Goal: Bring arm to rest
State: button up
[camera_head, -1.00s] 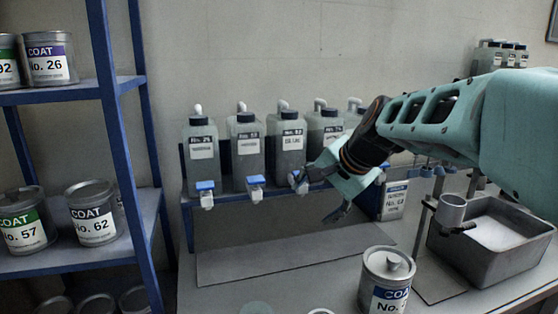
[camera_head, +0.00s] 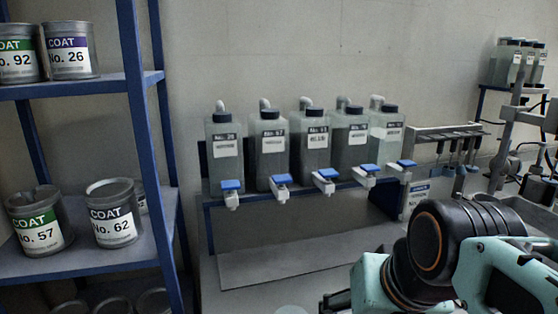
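My gripper (camera_head: 338,300) is at the bottom edge of the picture, right of the middle, low over the bench. Only a dark part of a finger and the teal wrist housing show. The rest is cut off by the frame, so I cannot tell whether it is open or shut or holds anything. My teal and black arm is folded into the lower right corner and hides much of the bench there.
Several dispenser bottles (camera_head: 268,150) with blue taps stand on a blue rack (camera_head: 250,194) at the back. A blue shelf (camera_head: 90,262) with paint cans (camera_head: 112,213) stands on the left. The bench's grey board (camera_head: 290,262) is bare. More bottles (camera_head: 515,62) sit at upper right.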

notch_tip(320, 180, up, 18)
jog(key=s+h+p, duration=0.1)
jog(key=s+p, duration=0.1)
jog(key=p, duration=1.8)
jog(key=shift+d+r+n, duration=0.2)
jog(key=shift+r+n, duration=0.05)
jog(key=shift+n, duration=0.05)
